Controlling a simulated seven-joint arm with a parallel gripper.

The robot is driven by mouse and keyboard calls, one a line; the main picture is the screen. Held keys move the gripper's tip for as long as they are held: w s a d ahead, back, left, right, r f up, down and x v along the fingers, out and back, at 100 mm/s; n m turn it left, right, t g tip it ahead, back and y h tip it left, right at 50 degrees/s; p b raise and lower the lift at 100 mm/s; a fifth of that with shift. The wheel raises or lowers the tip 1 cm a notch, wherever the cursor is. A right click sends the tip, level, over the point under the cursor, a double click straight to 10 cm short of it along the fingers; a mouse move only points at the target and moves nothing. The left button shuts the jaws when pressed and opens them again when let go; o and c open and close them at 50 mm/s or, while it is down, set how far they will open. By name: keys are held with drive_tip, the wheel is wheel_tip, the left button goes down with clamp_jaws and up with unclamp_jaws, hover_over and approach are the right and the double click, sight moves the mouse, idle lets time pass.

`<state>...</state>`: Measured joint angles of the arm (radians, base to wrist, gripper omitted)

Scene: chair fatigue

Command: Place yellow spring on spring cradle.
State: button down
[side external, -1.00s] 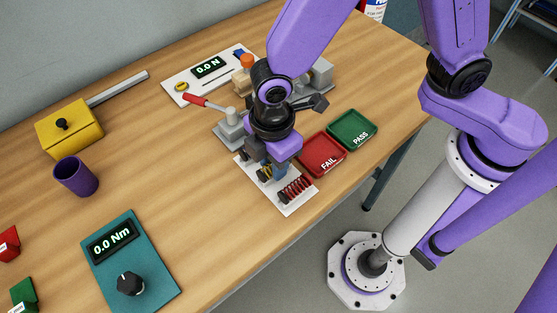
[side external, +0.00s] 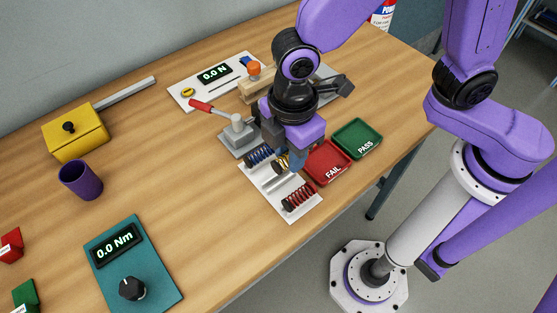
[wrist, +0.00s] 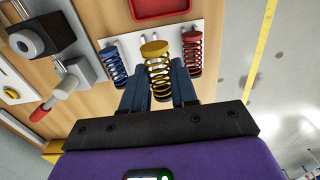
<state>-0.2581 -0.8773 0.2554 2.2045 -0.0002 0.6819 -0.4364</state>
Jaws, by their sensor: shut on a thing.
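My gripper (side external: 288,160) is shut on the yellow spring (wrist: 157,65). In the side view the yellow spring (side external: 281,163) is partly hidden by the fingers and appears above the white spring tray (side external: 277,206). A bare middle slot shows in the tray. A grey fixture with a red-handled lever (side external: 238,131) stands just behind the tray. I cannot tell which part of the fixtures is the spring cradle; my arm hides some of that area.
A blue spring (side external: 259,154) and a red spring (side external: 298,197) lie on the tray. Red FAIL (side external: 327,163) and green PASS (side external: 357,138) trays are to the right. A force-readout panel (side external: 190,94) lies behind. A purple cup (side external: 80,181) stands left. The table's front edge is close.

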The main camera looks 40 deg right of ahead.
drive_tip(key=s+d+r, duration=0.7)
drive_tip(key=s+d, duration=0.1)
drive_tip(key=d, duration=0.1)
drive_tip(key=w+d+r, duration=0.2)
drive_tip(key=w+d, duration=0.8)
drive_tip(key=d, duration=0.1)
drive_tip(key=w+a+f, duration=0.1)
drive_tip(key=w+f, duration=0.2)
drive_tip(key=w, duration=0.1)
drive_tip(key=w+a+f, duration=0.2)
drive_tip(key=w+f, duration=0.1)
drive_tip(key=w, duration=0.1)
drive_tip(key=w+a+f, duration=0.2)
drive_tip(key=w+f, duration=0.1)
drive_tip(key=w, duration=0.1)
drive_tip(key=shift+w+f, duration=0.2)
drive_tip(key=shift+f, duration=0.05)
drive_tip(key=shift+w+f, duration=0.2)
drive_tip(key=shift+f, duration=1.55)
drive_tip(key=shift+f, duration=0.15)
drive_tip(key=c, duration=0.9)
unclamp_jaws()
